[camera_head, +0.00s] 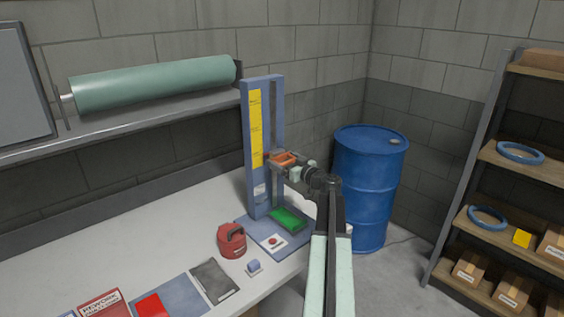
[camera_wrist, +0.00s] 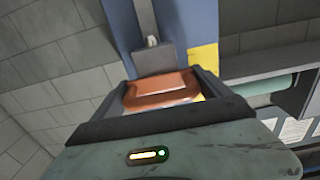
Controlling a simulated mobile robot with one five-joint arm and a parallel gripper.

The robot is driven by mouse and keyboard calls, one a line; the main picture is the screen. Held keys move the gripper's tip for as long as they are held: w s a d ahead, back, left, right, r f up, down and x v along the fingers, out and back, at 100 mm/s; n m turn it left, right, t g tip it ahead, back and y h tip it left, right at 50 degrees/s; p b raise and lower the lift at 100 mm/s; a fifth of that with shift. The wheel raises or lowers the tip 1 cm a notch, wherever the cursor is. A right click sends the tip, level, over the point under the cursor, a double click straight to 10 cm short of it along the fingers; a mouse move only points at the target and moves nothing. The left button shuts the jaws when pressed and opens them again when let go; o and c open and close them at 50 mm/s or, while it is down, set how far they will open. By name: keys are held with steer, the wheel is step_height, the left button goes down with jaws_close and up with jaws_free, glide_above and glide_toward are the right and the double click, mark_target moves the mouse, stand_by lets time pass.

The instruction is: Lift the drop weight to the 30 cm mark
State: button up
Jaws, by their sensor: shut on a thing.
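The drop weight is an orange-brown block (camera_head: 284,158) on the blue upright frame (camera_head: 249,150) of the drop tester. My gripper (camera_head: 279,162) is shut on it. In the wrist view the orange weight (camera_wrist: 160,90) sits between my two dark fingers. A yellow scale strip (camera_head: 256,128) runs up the left post, and the weight is level with its lower part. The scale's numbers are too small to read. A green block (camera_head: 288,217) lies on the tester's blue base (camera_head: 262,236), below the weight and apart from it.
A red rounded object (camera_head: 231,240), a dark pouch (camera_head: 214,281) and a small blue block (camera_head: 254,267) stand on the bench (camera_head: 150,225). A blue drum (camera_head: 366,180) stands behind my arm at right. A shelf with a green roll (camera_head: 150,84) is at upper left.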

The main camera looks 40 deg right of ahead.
step_height(320, 180, up, 11)
steer(key=p, duration=1.1)
steer(key=shift+r, duration=0.2)
steer(key=shift+f, duration=0.1)
steer(key=o, duration=1.8)
steer(key=shift+a, duration=0.1)
steer(key=shift+s, duration=0.1)
steer(key=s, duration=0.7)
steer(key=shift+s+a, duration=0.25)
steer(key=shift+a, duration=0.05)
